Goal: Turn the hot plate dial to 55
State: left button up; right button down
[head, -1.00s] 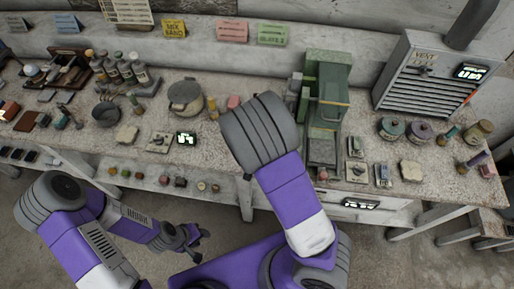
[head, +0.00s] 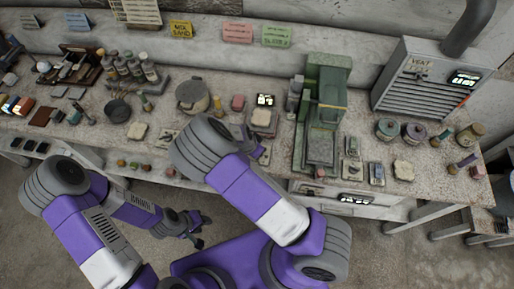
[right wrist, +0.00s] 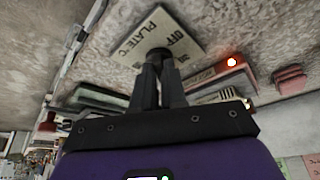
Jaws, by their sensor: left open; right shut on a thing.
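In the right wrist view, my right gripper (right wrist: 158,62) is shut on a small dark round dial (right wrist: 158,53). The dial sits on a pale panel (right wrist: 180,33) lettered "PLATE °C", with "OFF" and partly covered numbers around it. My fingers hide most of the dial, so its setting cannot be read. In the head view my right forearm covers the right gripper and the dial. My left gripper (head: 196,232) is open and empty, low in front of the bench, over the floor.
A pot (head: 192,97) stands behind my right arm. A small lit display (head: 265,100) is on the bench; its digits are unclear. A green machine (head: 322,110) and a grey vent box (head: 430,80) stand to the right. Jars and tools crowd the left bench.

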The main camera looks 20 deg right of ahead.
jog(key=shift+f, duration=0.1)
dwell(0.4)
jog(key=c, duration=1.2)
grip_release()
jog(key=p+v, duration=0.1)
jog(key=v, duration=0.6)
jog(key=shift+a+r, duration=0.1)
jog(key=shift+r, duration=0.25)
